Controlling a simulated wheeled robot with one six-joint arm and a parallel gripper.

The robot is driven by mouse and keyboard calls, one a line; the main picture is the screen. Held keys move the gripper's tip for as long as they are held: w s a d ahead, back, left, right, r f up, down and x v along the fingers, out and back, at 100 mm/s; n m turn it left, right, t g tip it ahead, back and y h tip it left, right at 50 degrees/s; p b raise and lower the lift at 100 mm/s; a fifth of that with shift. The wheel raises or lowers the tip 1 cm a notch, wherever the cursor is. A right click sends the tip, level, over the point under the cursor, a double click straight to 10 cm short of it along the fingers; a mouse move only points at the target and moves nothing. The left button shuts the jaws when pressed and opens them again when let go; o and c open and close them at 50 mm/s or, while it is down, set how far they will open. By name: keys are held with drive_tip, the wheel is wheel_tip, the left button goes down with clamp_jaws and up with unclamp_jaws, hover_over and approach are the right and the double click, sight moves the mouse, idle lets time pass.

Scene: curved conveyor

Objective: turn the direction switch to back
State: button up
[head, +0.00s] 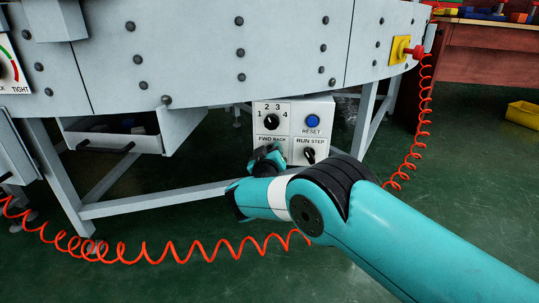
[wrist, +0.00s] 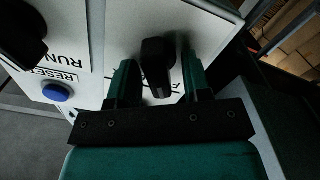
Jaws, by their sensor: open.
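The white control box (head: 290,112) hangs below the conveyor's curved side. Its FWD/BACK label (head: 271,139) shows in the head view, but the direction switch below it is mostly hidden by my gripper (head: 268,158). In the wrist view the black direction switch knob (wrist: 156,58) stands between the two teal fingers of my gripper (wrist: 158,82). The fingers are open, one on each side of the knob, with a visible gap at each side. I cannot tell for certain which way the knob points.
The box also carries a 1–4 selector knob (head: 271,122), a blue RESET button (head: 312,121) and a RUN/STEP knob (head: 308,155). Grey conveyor legs and a crossbar (head: 150,200) stand nearby. A red coiled cable (head: 180,252) hangs low. A yellow bin (head: 523,114) stands far right.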

clamp_jaws()
drive_tip(key=m, duration=0.5)
drive_tip(key=shift+d+m, duration=0.25)
drive_tip(key=shift+m, duration=0.05)
drive_tip(key=m, duration=0.4)
drive_tip(key=m+b, duration=0.1)
drive_tip(key=m, duration=0.1)
drive_tip(key=shift+d, duration=0.25)
drive_tip(key=shift+m, duration=0.3)
unclamp_jaws()
